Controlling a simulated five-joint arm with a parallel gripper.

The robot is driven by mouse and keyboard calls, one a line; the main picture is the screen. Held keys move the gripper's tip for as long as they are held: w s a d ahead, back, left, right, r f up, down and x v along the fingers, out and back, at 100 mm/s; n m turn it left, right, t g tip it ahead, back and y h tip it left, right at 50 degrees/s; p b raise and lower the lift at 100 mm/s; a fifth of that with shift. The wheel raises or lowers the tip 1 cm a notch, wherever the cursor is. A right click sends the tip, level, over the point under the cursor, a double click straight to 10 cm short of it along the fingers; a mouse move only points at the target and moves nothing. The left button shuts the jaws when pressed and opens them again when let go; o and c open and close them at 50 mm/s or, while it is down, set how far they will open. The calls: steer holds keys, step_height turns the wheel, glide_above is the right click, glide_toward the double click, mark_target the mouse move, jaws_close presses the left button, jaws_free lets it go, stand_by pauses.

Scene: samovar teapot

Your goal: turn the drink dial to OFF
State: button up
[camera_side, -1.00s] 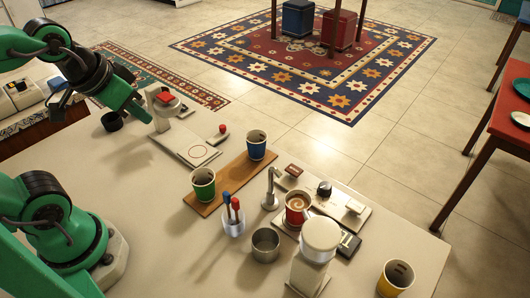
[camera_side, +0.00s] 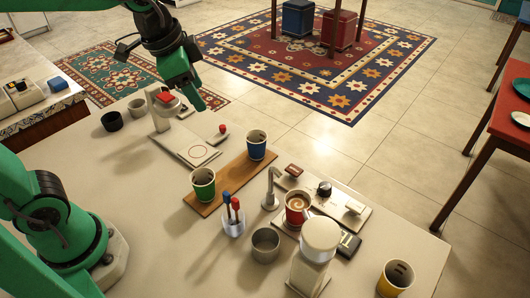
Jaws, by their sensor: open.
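A round black dial (camera_side: 324,188) sits on a pale control panel (camera_side: 338,203), right of the middle of the view. A dark red part (camera_side: 293,170) and a pale lever-like part (camera_side: 354,207) sit on the same panel, either side of the dial. The dial's markings are too small to read. My gripper (camera_side: 196,98) is open and empty, raised in the air at the upper left. It is well to the left of the dial and touches nothing that I can see.
A metal spout (camera_side: 271,188) and a red cup of coffee (camera_side: 297,207) stand by the panel. A blue cup (camera_side: 256,144) and a green cup (camera_side: 203,184) stand on a wooden board (camera_side: 232,180). A white-topped grinder-like device (camera_side: 318,245) stands in front.

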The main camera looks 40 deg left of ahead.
steer(key=w+d+f+m+g, duration=0.1)
steer(key=w+d+f+m, duration=0.1)
steer(key=w+d+m, duration=0.3)
steer(key=m+g, duration=0.3)
steer(key=m, duration=0.9)
glide_above(326, 186)
steer(key=shift+y, duration=0.3)
step_height(326, 186, down, 15)
steer(key=shift+a+f, duration=0.15)
steer(key=shift+f, duration=0.2)
steer(key=shift+f, duration=0.1)
steer(key=shift+f, duration=3.85)
steer(key=shift+c, duration=0.2)
steer(key=c, duration=0.9)
